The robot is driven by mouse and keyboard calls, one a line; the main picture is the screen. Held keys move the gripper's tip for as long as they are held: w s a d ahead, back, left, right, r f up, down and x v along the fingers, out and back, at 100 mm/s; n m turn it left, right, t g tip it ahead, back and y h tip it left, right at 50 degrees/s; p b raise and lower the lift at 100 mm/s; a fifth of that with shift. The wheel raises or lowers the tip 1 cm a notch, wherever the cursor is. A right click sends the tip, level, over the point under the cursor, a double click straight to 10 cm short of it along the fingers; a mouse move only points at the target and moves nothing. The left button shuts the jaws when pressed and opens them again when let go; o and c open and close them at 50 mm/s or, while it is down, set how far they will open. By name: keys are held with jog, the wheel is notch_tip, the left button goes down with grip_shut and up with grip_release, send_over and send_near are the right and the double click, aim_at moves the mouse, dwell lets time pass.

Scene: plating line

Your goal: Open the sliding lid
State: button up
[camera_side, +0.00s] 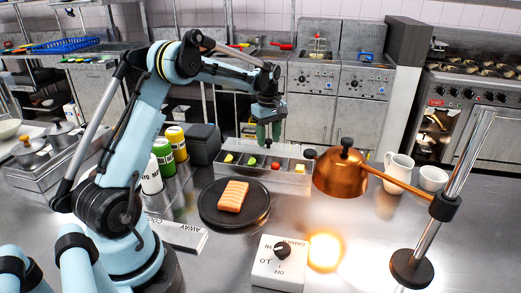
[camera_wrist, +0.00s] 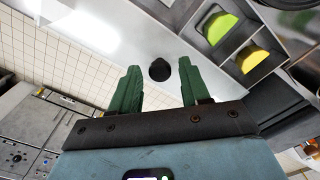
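A metal ingredient bin (camera_side: 262,180) stands on the counter, with a row of open compartments holding small yellow, green and red pieces. In the wrist view, a smooth, shiny panel that looks like the sliding lid (camera_wrist: 95,45) lies beside the compartments. A round black knob (camera_wrist: 160,70) stands on it. My gripper (camera_side: 269,142) points down over the back of the bin. In the wrist view my gripper (camera_wrist: 159,66) has its green fingers spread, with the knob appearing between their tips. I cannot tell whether either finger touches it.
A black plate (camera_side: 207,213) with a salmon piece (camera_side: 233,196) sits in front of the bin. A copper lamp (camera_side: 340,178) hangs at its right. Bottles (camera_side: 163,157) and a dark box (camera_side: 203,145) stand left. A dimmer box (camera_side: 278,264) is at the front.

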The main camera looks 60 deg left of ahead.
aim_at(269, 141)
jog(key=shift+o, duration=0.2)
notch_tip(269, 141, up, 12)
dwell(0.7)
jog(key=s+d+r+m+t, duration=0.2)
jog(key=s+d+m, duration=0.1)
jog(key=d+m, duration=0.3)
jog(key=s+d+r+m+t, duration=0.1)
jog(key=s+d+m+t, duration=0.15)
jog(key=d, duration=0.55)
jog(key=s+d+f+m+t, duration=0.2)
jog(key=s+d+f+m, duration=0.5)
jog(key=s+d+m, duration=0.2)
jog(key=shift+s+t, duration=0.35)
jog(key=shift+s, duration=0.6)
